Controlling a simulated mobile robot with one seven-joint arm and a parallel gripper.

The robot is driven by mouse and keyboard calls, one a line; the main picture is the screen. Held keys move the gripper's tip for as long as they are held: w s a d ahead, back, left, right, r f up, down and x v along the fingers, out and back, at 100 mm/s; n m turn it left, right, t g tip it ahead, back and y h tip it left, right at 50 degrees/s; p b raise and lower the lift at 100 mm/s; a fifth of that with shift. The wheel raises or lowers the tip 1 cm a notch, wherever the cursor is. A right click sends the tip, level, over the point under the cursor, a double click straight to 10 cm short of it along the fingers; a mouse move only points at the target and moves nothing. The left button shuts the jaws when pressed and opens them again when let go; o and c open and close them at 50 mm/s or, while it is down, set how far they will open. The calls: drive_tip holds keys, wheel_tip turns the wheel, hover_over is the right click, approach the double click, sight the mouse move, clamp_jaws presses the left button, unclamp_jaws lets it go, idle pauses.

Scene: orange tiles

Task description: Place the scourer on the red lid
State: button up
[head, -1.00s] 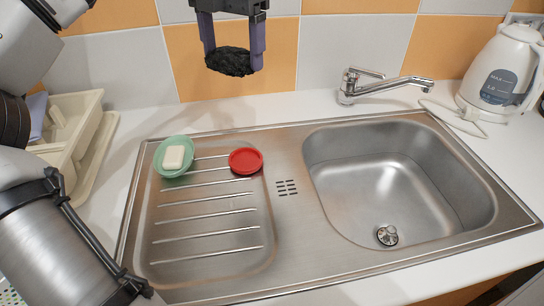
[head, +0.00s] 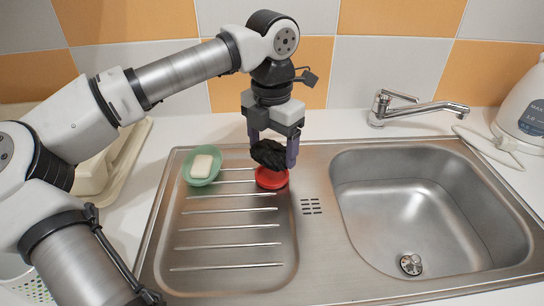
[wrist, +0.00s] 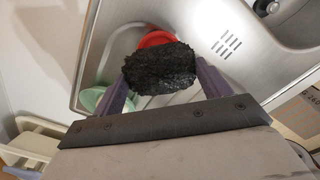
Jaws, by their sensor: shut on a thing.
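The black scourer (head: 268,154) is between the two purple fingers of my gripper (head: 272,157), which is shut on it. It also shows in the wrist view (wrist: 160,70), dark and rough, gripped from both sides. The red lid (head: 272,180) lies on the ridged drainboard, below the scourer in the head view. The scourer hides the lid's back part there. In the wrist view only a red edge of the lid (wrist: 158,38) shows past the scourer. I cannot tell whether the scourer touches the lid.
A green dish (head: 202,177) holding a pale soap bar (head: 202,166) sits close to the left of the lid. The sink basin (head: 425,215) is empty at right, with a tap (head: 415,108) behind it. A white kettle (head: 525,110) stands far right. The front drainboard is clear.

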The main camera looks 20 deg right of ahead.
sight(272, 149)
drive_tip(key=shift+f, duration=1.8)
drive_tip(key=shift+f, duration=0.2)
drive_tip(key=o, duration=1)
drive_tip(key=shift+c, duration=0.2)
drive_tip(key=shift+r, duration=0.1)
wheel_tip(272, 149, up, 12)
drive_tip(key=shift+r, duration=0.15)
